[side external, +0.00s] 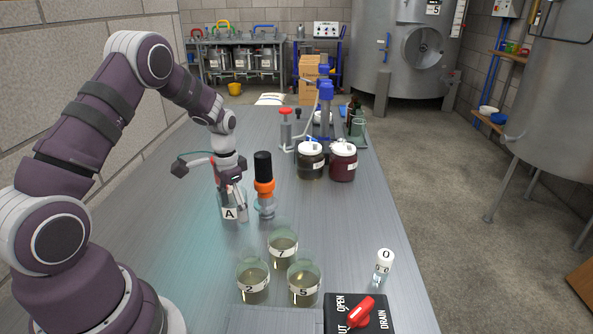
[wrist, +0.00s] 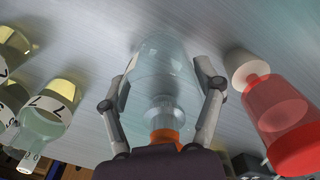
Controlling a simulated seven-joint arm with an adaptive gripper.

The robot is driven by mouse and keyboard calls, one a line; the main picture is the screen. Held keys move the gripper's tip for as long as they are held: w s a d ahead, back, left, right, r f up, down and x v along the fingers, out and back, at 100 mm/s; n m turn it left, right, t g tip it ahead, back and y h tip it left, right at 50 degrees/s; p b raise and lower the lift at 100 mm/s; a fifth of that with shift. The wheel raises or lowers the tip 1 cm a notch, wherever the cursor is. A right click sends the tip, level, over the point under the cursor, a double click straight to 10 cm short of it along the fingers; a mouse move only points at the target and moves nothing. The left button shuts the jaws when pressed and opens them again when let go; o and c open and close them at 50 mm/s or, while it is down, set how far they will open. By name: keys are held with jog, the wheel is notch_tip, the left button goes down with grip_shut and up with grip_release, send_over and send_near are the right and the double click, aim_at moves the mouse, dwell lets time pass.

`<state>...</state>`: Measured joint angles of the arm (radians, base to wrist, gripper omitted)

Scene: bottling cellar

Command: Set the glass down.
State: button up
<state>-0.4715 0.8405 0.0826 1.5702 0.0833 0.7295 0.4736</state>
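The clear glass (side external: 229,213) with a white label "A" stands upright left of the middle of the bench in the side view. My gripper (side external: 236,192) is at it from above. In the wrist view the glass (wrist: 163,70) lies between my two fingers (wrist: 162,85), one along each side, and they appear to press on its walls. Whether its base touches the bench I cannot tell. Part of the glass is hidden by my fingers in the side view.
An orange-collared, black-topped tool (side external: 265,187) stands close right of the glass. Glasses marked 7 (side external: 283,247), 2 (side external: 252,288) and 5 (side external: 304,291) stand nearer the camera. Two white-lidded jars (side external: 343,167) stand farther back. Bench (side external: 165,220) left of the glass is clear.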

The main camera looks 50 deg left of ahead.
jog(key=shift+o, duration=1.4)
notch_tip(320, 180, up, 12)
jog(key=s+d+r+t, duration=0.3)
jog(key=d+r, duration=0.3)
jog(key=d, duration=0.3)
jog(key=shift+s+r, duration=0.15)
jog(key=shift+r, duration=0.1)
jog(key=s+d+t, duration=0.1)
jog(key=s+d, duration=0.1)
jog(key=s, duration=0.1)
jog(key=s+d+t, duration=0.1)
jog(key=s+d, duration=0.2)
jog(key=shift+d+f+t, duration=0.15)
jog(key=shift+d+t, duration=0.15)
jog(key=shift+d, duration=0.05)
jog(key=shift+c, duration=0.6)
jog(key=shift+s+f, duration=0.1)
jog(key=shift+s, duration=0.05)
jog(key=shift+c, duration=1.1)
